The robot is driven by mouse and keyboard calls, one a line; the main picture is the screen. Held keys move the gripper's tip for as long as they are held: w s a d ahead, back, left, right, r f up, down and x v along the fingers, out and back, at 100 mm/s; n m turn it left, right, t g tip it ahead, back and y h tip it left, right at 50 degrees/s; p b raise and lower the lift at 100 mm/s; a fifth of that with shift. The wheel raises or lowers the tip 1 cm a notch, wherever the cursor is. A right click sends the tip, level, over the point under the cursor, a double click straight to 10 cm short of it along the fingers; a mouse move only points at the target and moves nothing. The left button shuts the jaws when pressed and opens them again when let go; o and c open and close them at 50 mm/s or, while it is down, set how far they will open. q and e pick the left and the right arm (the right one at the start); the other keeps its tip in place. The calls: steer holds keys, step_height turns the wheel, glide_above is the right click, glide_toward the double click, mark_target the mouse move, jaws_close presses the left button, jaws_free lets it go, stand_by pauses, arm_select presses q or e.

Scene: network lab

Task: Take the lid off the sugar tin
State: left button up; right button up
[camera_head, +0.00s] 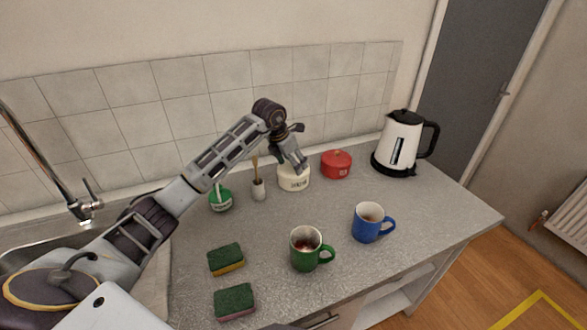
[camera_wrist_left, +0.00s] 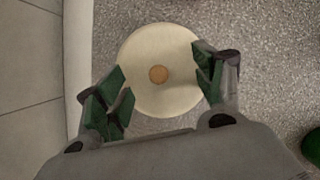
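A cream tin (camera_head: 294,181) with dark lettering stands near the back wall; I cannot read the lettering surely, so I cannot confirm it is the sugar tin. Its round cream lid (camera_wrist_left: 158,45) has a small brown knob (camera_wrist_left: 158,74) in the left wrist view and sits on the tin. My left gripper (camera_head: 296,164) is directly above this tin, pointing down. In the left wrist view the left gripper (camera_wrist_left: 165,86) is open, with its green-padded fingers apart on either side of the knob. Nothing is between them. My right gripper is not in view.
A red tin (camera_head: 337,165) stands right of the cream tin. A kettle (camera_head: 398,145), blue mug (camera_head: 367,224), green mug (camera_head: 305,250) and two sponges (camera_head: 226,259) (camera_head: 235,301) share the counter.

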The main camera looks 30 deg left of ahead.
arm_select(q)
steer(key=shift+s+f, duration=0.1)
steer(key=shift+s, duration=0.05)
steer(key=c, duration=0.4)
steer(key=shift+f, duration=0.1)
steer(key=shift+c, duration=0.6)
steer(key=shift+s+d+f, duration=0.1)
steer(key=shift+f, duration=0.05)
steer(key=shift+r, duration=0.35)
steer(key=shift+c, duration=0.6)
steer(key=shift+r, duration=0.35)
steer(key=c, duration=0.5)
steer(key=shift+w+r+b, duration=0.15)
steer(key=shift+r, duration=2.1)
steer(key=shift+w+r+b, duration=0.1)
steer(key=shift+r+b, duration=0.05)
steer(key=shift+r, duration=2.1)
jaws_close()
